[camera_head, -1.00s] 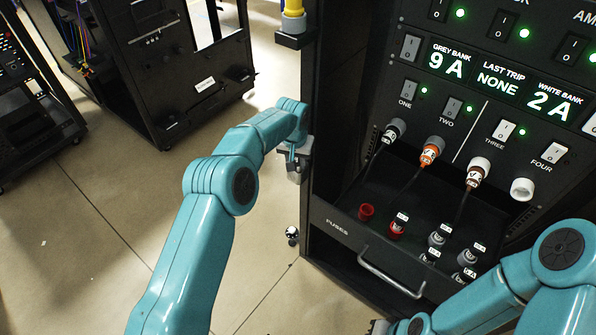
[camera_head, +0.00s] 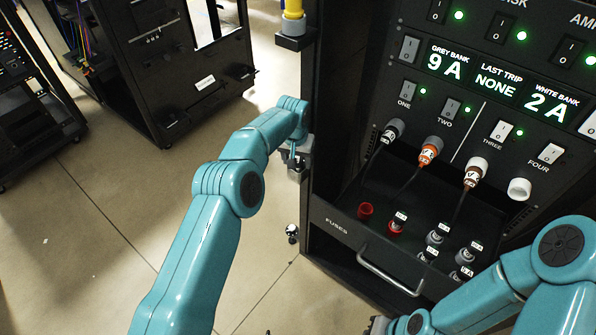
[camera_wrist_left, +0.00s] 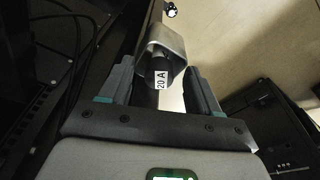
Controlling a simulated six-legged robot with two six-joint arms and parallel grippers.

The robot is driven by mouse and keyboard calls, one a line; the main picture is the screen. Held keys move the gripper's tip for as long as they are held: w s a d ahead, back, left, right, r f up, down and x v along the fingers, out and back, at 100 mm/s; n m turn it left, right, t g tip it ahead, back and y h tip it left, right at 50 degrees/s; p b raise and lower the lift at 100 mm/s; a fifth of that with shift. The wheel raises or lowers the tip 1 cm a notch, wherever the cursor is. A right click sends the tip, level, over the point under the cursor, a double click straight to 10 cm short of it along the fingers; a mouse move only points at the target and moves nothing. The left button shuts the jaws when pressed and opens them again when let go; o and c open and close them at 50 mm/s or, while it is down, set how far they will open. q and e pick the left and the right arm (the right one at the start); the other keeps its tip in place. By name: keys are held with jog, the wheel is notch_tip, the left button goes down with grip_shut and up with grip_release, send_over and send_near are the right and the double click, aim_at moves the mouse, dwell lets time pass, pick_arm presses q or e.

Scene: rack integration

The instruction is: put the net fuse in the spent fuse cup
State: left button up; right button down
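My left gripper (camera_head: 295,158) is at the left side of the rack. In the left wrist view its two fingers (camera_wrist_left: 161,92) stand apart. Between and beyond them is a grey metal cup (camera_wrist_left: 172,47), with a dark fuse labelled 20 A (camera_wrist_left: 160,79) at its mouth. Floor shows between the fuse and the right finger, so they look apart there. How deep the fuse sits I cannot tell. The cup also shows small below the gripper in the head view (camera_head: 295,175). My right gripper (camera_head: 378,325) is mostly cut off at the bottom edge; its fingers cannot be judged.
The rack's fuse drawer (camera_head: 345,225) is open, with red and grey labelled fuses inside and a front handle (camera_head: 390,275). Above it are plugged grey, orange and brown-white connectors (camera_head: 430,150) and a white socket (camera_head: 519,189). A yellow item (camera_head: 293,22) stands above my left gripper.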

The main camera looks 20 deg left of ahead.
pick_arm(q)
notch_tip(320, 180, up, 12)
jog(key=s+b, duration=0.2)
dwell(0.8)
